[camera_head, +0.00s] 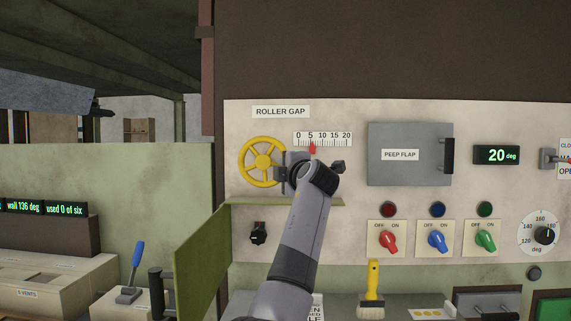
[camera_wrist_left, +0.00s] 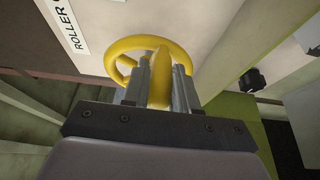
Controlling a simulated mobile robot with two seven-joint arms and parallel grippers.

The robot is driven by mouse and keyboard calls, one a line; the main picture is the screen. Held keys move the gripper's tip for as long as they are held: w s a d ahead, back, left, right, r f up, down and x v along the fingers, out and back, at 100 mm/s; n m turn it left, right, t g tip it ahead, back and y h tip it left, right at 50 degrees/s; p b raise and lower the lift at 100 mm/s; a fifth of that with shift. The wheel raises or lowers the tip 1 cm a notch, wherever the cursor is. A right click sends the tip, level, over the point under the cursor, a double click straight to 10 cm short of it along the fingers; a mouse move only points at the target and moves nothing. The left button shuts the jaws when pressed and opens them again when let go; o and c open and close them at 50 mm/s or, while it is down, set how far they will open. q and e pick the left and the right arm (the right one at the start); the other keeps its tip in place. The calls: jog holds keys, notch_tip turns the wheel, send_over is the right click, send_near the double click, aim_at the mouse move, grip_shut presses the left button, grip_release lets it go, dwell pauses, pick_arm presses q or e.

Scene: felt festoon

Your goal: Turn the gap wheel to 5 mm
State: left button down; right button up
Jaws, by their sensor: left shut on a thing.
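The yellow gap wheel (camera_head: 248,148) is on the pale panel under the "ROLLER GAP" label (camera_head: 281,112). To its right is a white scale (camera_head: 323,138) marked 0 to 20. Its red pointer (camera_head: 312,148) stands at about the 5 mark, perhaps slightly past it. My left gripper (camera_head: 283,163) is at the right side of the wheel, shut on its rim. In the left wrist view the two fingers (camera_wrist_left: 155,82) lie either side of a yellow part of the wheel (camera_wrist_left: 140,43). My right gripper is in neither view.
A green ledge (camera_head: 330,201) runs below the wheel, with a green side plate (camera_head: 203,262) to the left. A black knob (camera_head: 258,233) sits below the wheel. The grey peep flap (camera_head: 405,172) is to the right, above coloured switches (camera_head: 437,240).

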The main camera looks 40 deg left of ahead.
pick_arm(q)
jog(key=shift+w+d+r+n+p, duration=0.1)
jog(key=shift+d+r+n+p, duration=0.05)
jog(key=shift+r+n+p, duration=0.4)
jog(key=shift+r+n+h+p, duration=0.2)
jog(key=shift+n+h+p, duration=0.2)
jog(key=shift+n+p, duration=0.05)
jog(key=c, duration=0.9)
grip_release()
jog(key=shift+d+f, duration=0.1)
